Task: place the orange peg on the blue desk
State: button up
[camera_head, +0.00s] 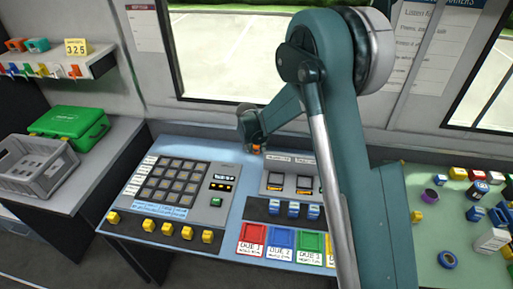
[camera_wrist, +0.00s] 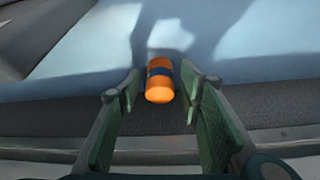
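The orange peg (camera_wrist: 160,90), a short cylinder with a dark band, is between the tips of my gripper (camera_wrist: 161,84) in the wrist view. The fingers are open, with a visible gap on each side of the peg. In the head view only a small orange part of the peg (camera_head: 257,149) shows, just under my gripper (camera_head: 256,143), near the back edge of the blue desk (camera_head: 222,150). The blue desk surface (camera_wrist: 240,35) also fills the upper part of the wrist view. I cannot tell whether the peg touches the desk.
A button panel (camera_head: 178,185) with several yellow pegs in front covers the desk's left part. Coloured trays (camera_head: 281,243) line its front right. A green table (camera_head: 430,240) with small items stands right. A grey crate (camera_head: 35,165) and green case (camera_head: 75,125) stand left.

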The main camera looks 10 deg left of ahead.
jog(key=shift+r, duration=0.15)
jog(key=p+v, duration=0.1)
jog(key=v, duration=1.1)
dwell(1.1)
jog(key=s+d+r+n+t, duration=0.1)
jog(key=s+d+r, duration=0.7)
jog(key=d+r, duration=0.3)
jog(key=s+d+r, duration=0.9)
jog(key=d, duration=0.4)
jog(key=s+d+t, duration=0.1)
jog(key=s+d, duration=0.6)
jog(key=s, duration=0.6)
jog(key=s+d, duration=0.7)
jog(key=s, duration=0.5)
jog(key=shift+s+d+f+n+t+y, duration=0.25)
jog(key=shift+s+d+n+t+y, duration=0.05)
jog(key=shift+s+n+t, duration=0.1)
